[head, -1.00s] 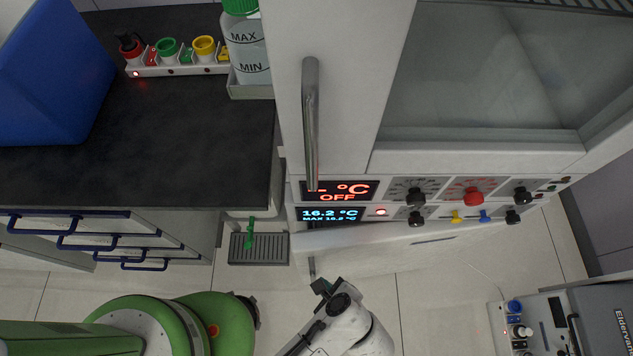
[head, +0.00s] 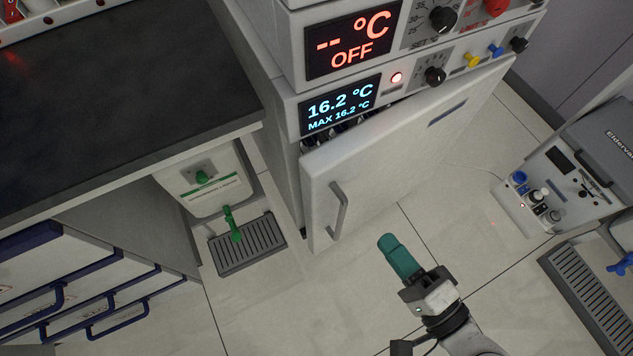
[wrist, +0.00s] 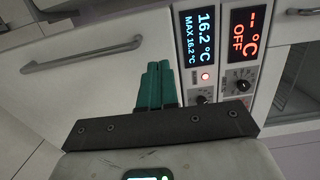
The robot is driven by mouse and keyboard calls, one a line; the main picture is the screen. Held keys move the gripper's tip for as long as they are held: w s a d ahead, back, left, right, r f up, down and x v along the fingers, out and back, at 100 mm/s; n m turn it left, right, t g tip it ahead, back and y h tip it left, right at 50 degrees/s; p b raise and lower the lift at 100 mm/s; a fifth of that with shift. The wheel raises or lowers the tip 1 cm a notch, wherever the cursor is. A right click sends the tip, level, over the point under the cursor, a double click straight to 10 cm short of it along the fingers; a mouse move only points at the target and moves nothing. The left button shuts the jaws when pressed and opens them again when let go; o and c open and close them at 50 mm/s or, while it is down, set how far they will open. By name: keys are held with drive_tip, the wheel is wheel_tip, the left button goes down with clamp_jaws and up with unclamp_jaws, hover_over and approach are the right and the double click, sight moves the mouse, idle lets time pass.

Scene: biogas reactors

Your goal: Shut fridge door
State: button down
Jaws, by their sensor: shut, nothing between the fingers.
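The fridge door (head: 400,150) is a white panel with a metal bar handle (head: 338,211), below the blue 16.2 °C display (head: 340,106). It stands slightly ajar, with a dark gap showing along its top left edge in the head view. In the wrist view the door (wrist: 110,75) and its handle (wrist: 83,53) fill the left side. My gripper (head: 388,240) has green fingers pressed together, with nothing between them. It is in front of the door, to the right of the handle, and appears apart from it. The green fingers (wrist: 158,68) also show in the wrist view.
A green-tapped container (head: 205,180) and a drain grate (head: 248,245) are left of the fridge. A dark-topped counter (head: 120,110) with drawers is at left. A grey machine (head: 570,180) stands at right. The floor before the door is clear.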

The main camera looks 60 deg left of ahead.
drive_tip(key=b, duration=0.2)
approach(332, 173)
drive_tip(key=a, duration=0.5)
drive_tip(key=shift+s+a, duration=0.25)
drive_tip(key=shift+a, duration=0.7)
